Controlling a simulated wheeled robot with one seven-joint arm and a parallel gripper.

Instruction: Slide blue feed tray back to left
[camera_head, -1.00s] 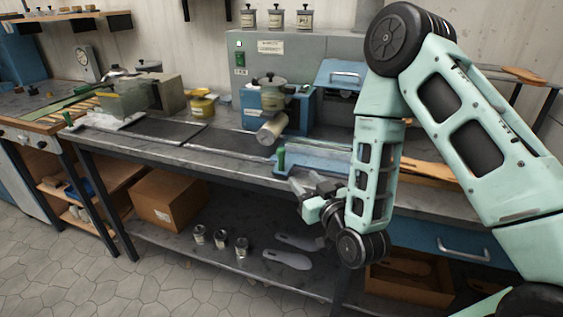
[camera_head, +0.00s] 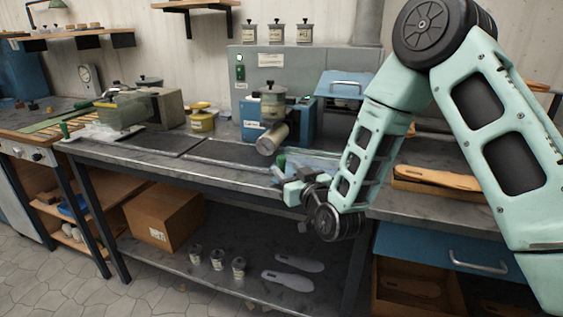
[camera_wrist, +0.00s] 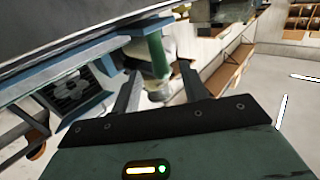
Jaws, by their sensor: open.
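The blue feed tray (camera_head: 318,161) lies on the workbench in front of the grey machine, partly hidden by my arm. A green upright handle (camera_head: 281,163) stands at its left end. My gripper (camera_head: 289,187) is at the bench's front edge, just in front of and below this handle. In the wrist view the green handle (camera_wrist: 157,54) shows between the two spread fingers of my gripper (camera_wrist: 160,88). The fingers look apart from it; how deep it sits between them I cannot tell.
A dark track (camera_head: 222,172) runs left along the bench, its surface clear. A pale roller (camera_head: 272,139) and a yellow pot (camera_head: 202,120) stand behind it. An orange-brown sole (camera_head: 438,178) lies in a tray at right. A cardboard box (camera_head: 165,218) sits on the lower shelf.

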